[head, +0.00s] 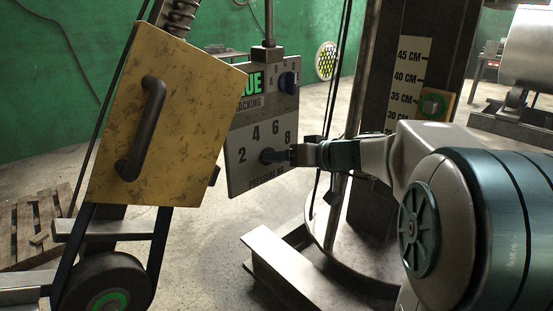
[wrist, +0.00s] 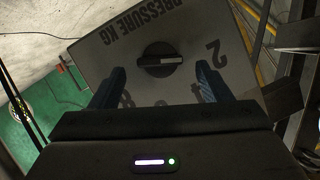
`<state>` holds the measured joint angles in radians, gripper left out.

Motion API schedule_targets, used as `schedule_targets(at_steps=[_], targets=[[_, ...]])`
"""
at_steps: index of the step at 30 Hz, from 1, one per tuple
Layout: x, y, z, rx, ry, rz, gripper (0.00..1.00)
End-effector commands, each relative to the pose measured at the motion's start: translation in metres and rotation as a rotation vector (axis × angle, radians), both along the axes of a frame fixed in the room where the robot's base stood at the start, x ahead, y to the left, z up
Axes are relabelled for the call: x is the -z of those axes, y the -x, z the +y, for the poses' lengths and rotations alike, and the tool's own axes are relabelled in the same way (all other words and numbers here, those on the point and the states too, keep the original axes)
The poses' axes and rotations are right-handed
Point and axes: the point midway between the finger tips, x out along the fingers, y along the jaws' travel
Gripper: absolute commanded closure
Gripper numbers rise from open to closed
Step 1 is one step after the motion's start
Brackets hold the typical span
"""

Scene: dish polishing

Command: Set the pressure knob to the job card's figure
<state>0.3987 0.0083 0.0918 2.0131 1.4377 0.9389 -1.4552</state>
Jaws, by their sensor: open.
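The pressure knob (head: 270,156) is a dark round dial low on a grey panel (head: 237,178), with 2, 4, 6 and 8 arched above it. In the wrist view the knob (wrist: 152,68) lies between and beyond my open fingers (wrist: 160,72), with clear gaps on both sides. A pale line on its grip bar points right, towards the side of the 2; the exact setting is unclear. In the head view my gripper (head: 292,155) is close to the knob from the right.
A yellow worn plate (head: 190,120) with a dark handle stands left of the panel and covers part of it. A second knob (head: 288,82) sits at the panel's upper right. A dark column with a centimetre scale (head: 408,75) stands behind my arm. A pallet (head: 35,230) lies left.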

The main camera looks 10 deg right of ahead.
Motion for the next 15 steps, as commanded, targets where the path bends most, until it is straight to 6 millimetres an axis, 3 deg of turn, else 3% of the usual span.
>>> schedule_targets(at_steps=[6,15], targets=[[0.009,-0.018,0.016,-0.001,-0.001,0.001,0.29],[0.011,-0.022,0.020,0.001,0.001,0.000,0.29]])
